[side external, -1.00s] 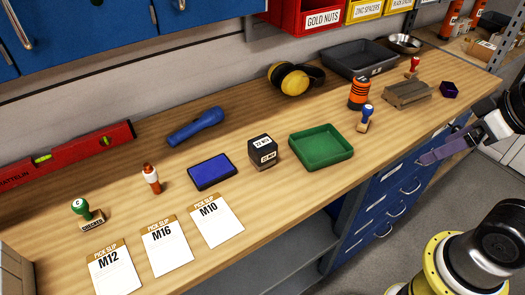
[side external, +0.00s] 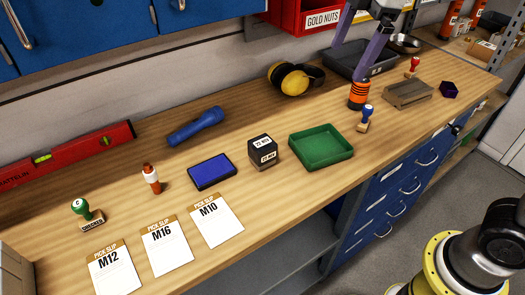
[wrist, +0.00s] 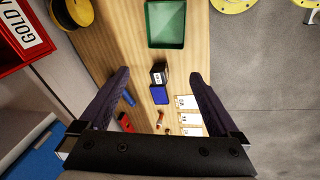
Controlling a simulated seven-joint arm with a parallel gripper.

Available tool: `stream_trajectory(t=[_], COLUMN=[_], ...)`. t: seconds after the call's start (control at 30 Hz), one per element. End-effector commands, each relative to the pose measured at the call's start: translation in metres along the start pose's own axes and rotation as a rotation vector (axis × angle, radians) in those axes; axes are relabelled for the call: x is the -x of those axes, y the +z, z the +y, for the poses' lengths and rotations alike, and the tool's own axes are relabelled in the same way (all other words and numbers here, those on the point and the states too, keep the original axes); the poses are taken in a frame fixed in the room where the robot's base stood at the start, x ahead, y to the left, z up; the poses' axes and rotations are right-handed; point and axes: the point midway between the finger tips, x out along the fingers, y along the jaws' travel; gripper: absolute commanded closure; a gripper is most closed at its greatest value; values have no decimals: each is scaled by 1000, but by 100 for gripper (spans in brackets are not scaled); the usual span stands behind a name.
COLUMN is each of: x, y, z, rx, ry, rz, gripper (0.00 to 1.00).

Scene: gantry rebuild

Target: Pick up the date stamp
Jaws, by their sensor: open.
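The date stamp (side external: 263,153) is a small black block with white date labels on its top and front. It stands upright on the wooden bench between the blue ink pad (side external: 212,171) and the green tray (side external: 321,147). In the wrist view the date stamp (wrist: 159,70) shows between my fingers, farther off. My gripper (side external: 356,60) is open and empty, its purple fingers in the air over the far right part of the bench. It also frames the wrist view (wrist: 158,75). It is well apart from the stamp.
Handled stamps stand on the bench: green (side external: 86,214), blue (side external: 365,118) and red (side external: 412,66). An orange-and-black item (side external: 359,95), earmuffs (side external: 290,79), a blue torch (side external: 195,127) and pick slips (side external: 216,220) are around. A red bin (side external: 305,17) hangs above.

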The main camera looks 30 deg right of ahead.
Motion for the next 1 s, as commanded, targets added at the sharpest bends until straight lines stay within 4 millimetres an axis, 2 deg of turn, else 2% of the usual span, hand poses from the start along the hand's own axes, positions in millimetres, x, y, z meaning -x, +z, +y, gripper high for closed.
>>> stream_trajectory(t=[0.03,0.2,0.3,0.4,0.6,0.67,1.0], x=[-13,-59,-90,-116,-144,-150,-207], y=[-19,-74,-100,-117,-127,-126,-118], z=[11,33,36,32,19,17,5], rx=[60,213,253,281,311,312,309], ry=[-29,-113,-152,-187,-231,-230,-230], rz=[-9,-36,-52,-68,-92,-91,-91], gripper=[3,3,3,3,3,3,3])
